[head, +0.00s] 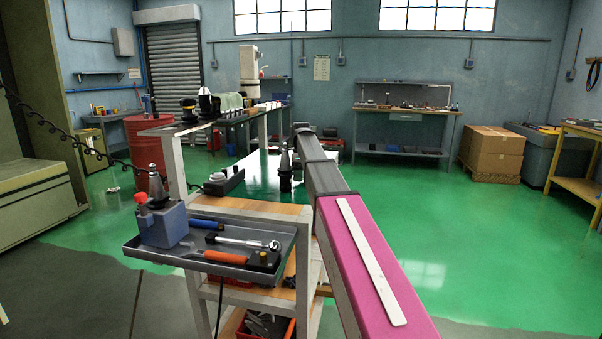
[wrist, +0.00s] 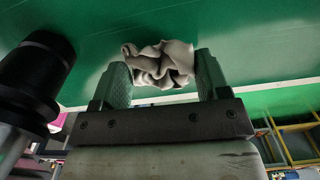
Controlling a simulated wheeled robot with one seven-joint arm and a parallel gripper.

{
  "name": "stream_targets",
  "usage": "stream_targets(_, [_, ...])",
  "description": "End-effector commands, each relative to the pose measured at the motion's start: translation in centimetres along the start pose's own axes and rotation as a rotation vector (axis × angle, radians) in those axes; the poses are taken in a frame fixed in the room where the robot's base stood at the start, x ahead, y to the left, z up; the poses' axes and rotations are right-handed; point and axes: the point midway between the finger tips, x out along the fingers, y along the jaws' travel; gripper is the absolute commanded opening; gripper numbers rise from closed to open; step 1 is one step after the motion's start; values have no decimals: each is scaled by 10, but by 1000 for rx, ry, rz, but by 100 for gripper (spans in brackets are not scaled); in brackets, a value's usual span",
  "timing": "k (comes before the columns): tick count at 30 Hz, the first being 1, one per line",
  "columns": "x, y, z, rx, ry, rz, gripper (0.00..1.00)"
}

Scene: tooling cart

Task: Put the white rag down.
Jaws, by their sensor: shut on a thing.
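The white rag (wrist: 158,65) shows in the wrist view as a crumpled, greyish-white bundle between the fingers of my gripper (wrist: 161,80). The two green-grey fingers stand on either side of it, and my gripper is shut on it. Behind the rag is a plain green surface (wrist: 235,35); I cannot tell whether the rag touches it. In the head view my arm reaches forward over the cart, and I cannot make out the gripper or the rag there.
A black tool holder (wrist: 38,75) stands close on the left in the wrist view. Dark tool holders (head: 206,104) stand on the raised shelf.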

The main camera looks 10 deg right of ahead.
Motion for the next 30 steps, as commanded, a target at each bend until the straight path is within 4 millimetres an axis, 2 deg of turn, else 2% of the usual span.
stream_targets(30, [7, 0, 0, 0, 0, 0, 50])
